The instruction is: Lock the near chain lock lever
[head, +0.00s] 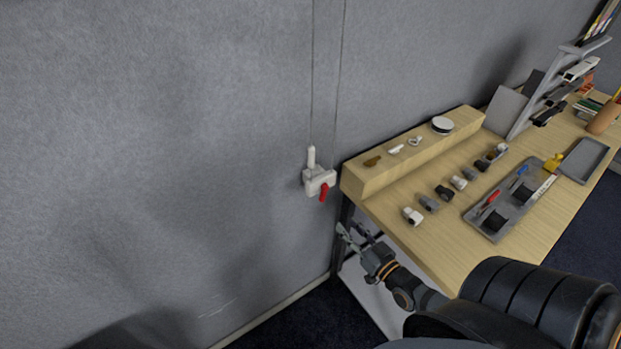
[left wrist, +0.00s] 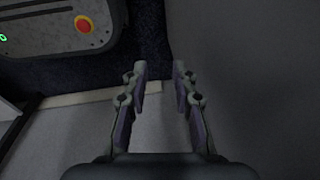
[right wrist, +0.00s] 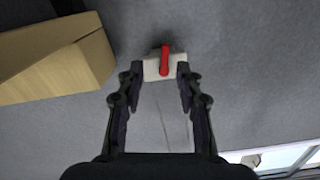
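The chain lock is a white block (head: 318,178) hanging by the grey wall, with two thin lines running up from it. Its red lever (head: 323,192) points down in the head view. In the right wrist view the white block (right wrist: 155,69) and red lever (right wrist: 165,59) lie ahead, near the fingertips. My right gripper (head: 356,234) is open and empty, below and right of the lock in the head view; its fingers also show in the right wrist view (right wrist: 160,75). My left gripper (left wrist: 160,72) is open and empty, and it is out of the head view.
A wooden table (head: 405,227) stands right of the lock, with a raised wooden ledge (head: 360,180) close beside it. Several small fittings and a grey tray (head: 512,215) lie on the table. The wall (head: 150,150) left of the lock is bare.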

